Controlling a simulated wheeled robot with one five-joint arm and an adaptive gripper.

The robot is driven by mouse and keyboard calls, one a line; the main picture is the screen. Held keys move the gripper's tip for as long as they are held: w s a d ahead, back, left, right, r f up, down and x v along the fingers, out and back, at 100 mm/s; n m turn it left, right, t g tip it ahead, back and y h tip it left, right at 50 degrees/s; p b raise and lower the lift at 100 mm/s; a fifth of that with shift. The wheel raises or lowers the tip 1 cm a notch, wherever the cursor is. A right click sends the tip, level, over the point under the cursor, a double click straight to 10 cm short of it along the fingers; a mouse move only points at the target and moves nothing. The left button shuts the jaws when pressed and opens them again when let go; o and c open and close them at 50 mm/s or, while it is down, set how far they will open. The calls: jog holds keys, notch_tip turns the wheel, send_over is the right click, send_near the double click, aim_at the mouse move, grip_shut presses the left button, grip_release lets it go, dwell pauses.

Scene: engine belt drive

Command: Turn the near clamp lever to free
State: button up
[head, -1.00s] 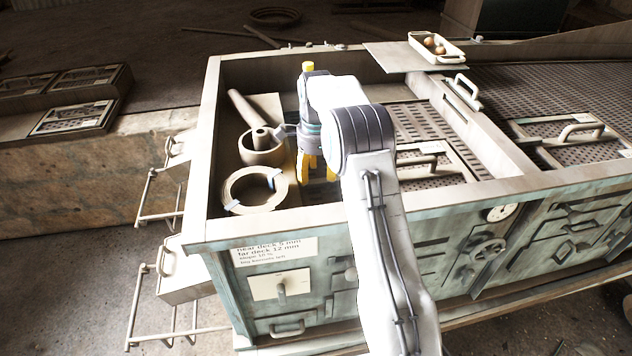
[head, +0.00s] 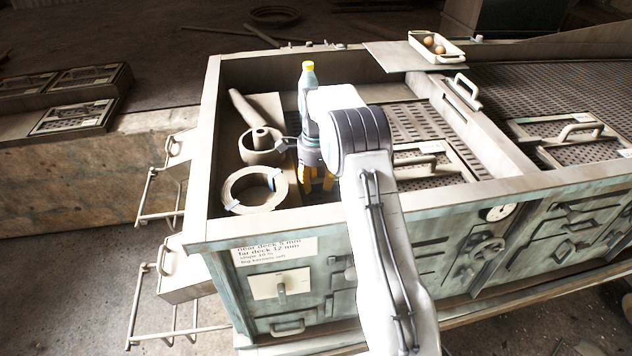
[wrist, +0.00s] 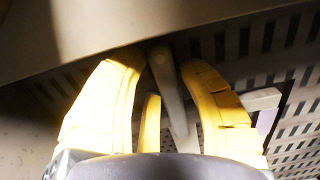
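My gripper (head: 317,182) has yellow fingers and points down inside the near side of the open deck box. In the wrist view the fingers of my gripper (wrist: 165,85) stand apart. A grey lever-like bar (wrist: 168,85) lies between them, with gaps visible beside it; I take it to be the near clamp lever. Whether any finger touches it I cannot tell. In the head view my gripper and arm hide this bar. A shorter pale block (wrist: 261,98) sits to the right of the fingers.
A tape-like ring (head: 254,190) and a cup with a rod (head: 260,147) lie left of my gripper. A framed screen with a handle (head: 430,163) is to the right. The box's near rim (head: 290,222) stands close in front.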

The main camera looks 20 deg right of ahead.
aim_at(332, 195)
grip_shut()
jog(key=n, duration=0.1)
jog(key=s+n+b, duration=0.1)
jog(key=n, duration=0.1)
jog(key=shift+d+n, duration=0.1)
jog(key=shift+n, duration=0.2)
jog(key=n, duration=0.1)
jog(key=s+n, duration=0.1)
jog(key=n, duration=0.1)
jog(key=shift+d, duration=0.2)
jog(key=n, duration=0.4)
jog(key=s+d+n+b, duration=0.1)
jog(key=n, duration=0.1)
jog(key=shift+s+d+f+n, duration=0.1)
jog(key=shift+d+n, duration=0.15)
jog(key=shift+n, duration=0.6)
jog(key=shift+s+d+r+n, duration=0.1)
jog(key=shift+d+n, duration=0.15)
jog(key=shift+n, duration=0.55)
jog(key=shift+d+f+n, duration=0.1)
jog(key=shift+d+n, duration=0.15)
jog(key=shift+n, duration=0.6)
